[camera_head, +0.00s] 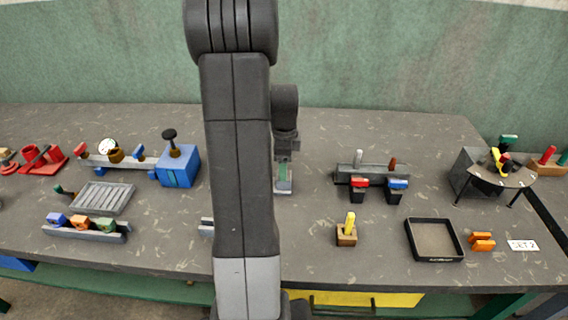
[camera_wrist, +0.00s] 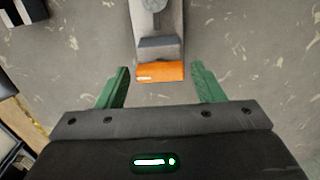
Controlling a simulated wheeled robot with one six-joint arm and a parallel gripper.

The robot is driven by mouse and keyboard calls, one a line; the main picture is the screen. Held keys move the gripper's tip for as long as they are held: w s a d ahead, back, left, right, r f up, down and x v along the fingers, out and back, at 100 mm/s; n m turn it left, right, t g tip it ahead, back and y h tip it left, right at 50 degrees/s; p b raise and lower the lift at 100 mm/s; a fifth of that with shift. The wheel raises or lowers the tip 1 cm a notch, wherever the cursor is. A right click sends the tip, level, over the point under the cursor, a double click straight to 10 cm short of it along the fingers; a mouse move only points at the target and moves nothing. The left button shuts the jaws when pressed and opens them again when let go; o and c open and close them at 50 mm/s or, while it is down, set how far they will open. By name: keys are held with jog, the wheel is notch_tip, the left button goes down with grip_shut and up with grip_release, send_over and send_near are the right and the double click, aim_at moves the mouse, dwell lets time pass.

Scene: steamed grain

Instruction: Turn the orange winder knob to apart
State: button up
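The orange winder knob (camera_wrist: 160,72) shows in the wrist view as a short orange block with a small white mark. It sits at the near end of a grey device (camera_wrist: 158,20) with a round grey part. My gripper (camera_wrist: 160,68) is open, with one green finger to the left of the knob and one to the right. Clear gaps show on both sides, and neither finger appears to touch it. In the head view my gripper (camera_head: 284,178) is over the middle of the table, partly behind my arm. I cannot make out the knob there.
A grey rack with red and blue clips (camera_head: 372,172) stands to the right, with a yellow-handled block (camera_head: 347,237) and a black tray (camera_head: 462,256) nearer. A blue box (camera_head: 178,167) and slotted grey tray (camera_head: 102,211) are left.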

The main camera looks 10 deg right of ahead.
jog(key=c, duration=0.7)
jog(key=shift+c, duration=0.2)
jog(key=shift+n, duration=0.4)
jog(key=n, duration=0.4)
jog(key=n+b, duration=0.1)
jog(key=n, duration=0.8)
jog(key=shift+n, duration=2)
jog(key=shift+o, duration=0.2)
